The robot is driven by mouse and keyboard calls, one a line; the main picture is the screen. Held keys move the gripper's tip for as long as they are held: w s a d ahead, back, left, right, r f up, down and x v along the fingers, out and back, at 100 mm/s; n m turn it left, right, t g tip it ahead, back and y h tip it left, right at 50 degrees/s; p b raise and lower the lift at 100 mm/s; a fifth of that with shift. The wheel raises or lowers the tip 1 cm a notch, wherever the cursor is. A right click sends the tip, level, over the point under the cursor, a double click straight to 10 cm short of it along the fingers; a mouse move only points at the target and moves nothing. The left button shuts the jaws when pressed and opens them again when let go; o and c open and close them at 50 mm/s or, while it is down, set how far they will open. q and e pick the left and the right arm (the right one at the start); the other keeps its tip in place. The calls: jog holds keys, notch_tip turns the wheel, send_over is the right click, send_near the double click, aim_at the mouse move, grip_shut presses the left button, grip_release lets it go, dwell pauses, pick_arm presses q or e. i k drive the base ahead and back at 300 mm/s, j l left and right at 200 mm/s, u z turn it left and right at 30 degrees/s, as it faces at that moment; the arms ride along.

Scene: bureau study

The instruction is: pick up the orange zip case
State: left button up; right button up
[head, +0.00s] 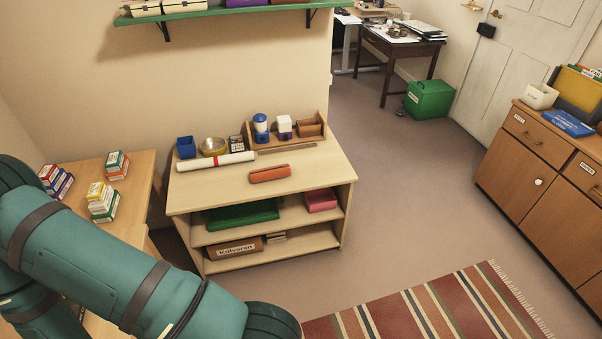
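The orange zip case (270,174) lies on the top of the light wooden shelf unit (312,179), near its front edge and right of its middle. It is a small, long, rounded case lying flat, with nothing on it. My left arm, teal with dark bands, crosses the lower left of the head view in front of the shelf unit. Its gripper is out of the frame or hidden. My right arm and gripper are not in view.
A side table (130,205) with small boxes is at left. A striped rug (430,312) covers open floor at right.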

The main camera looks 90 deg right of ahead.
aim_at(268, 173)
jog(key=z, duration=2.8)
jog(key=i+z, duration=0.3)
jog(key=i, duration=0.25)
jog(key=i+j+z, duration=0.1)
jog(key=i+z, duration=0.2)
jog(key=i, duration=0.3)
jog(key=i+j+z, duration=0.25)
jog(key=i, duration=0.3)
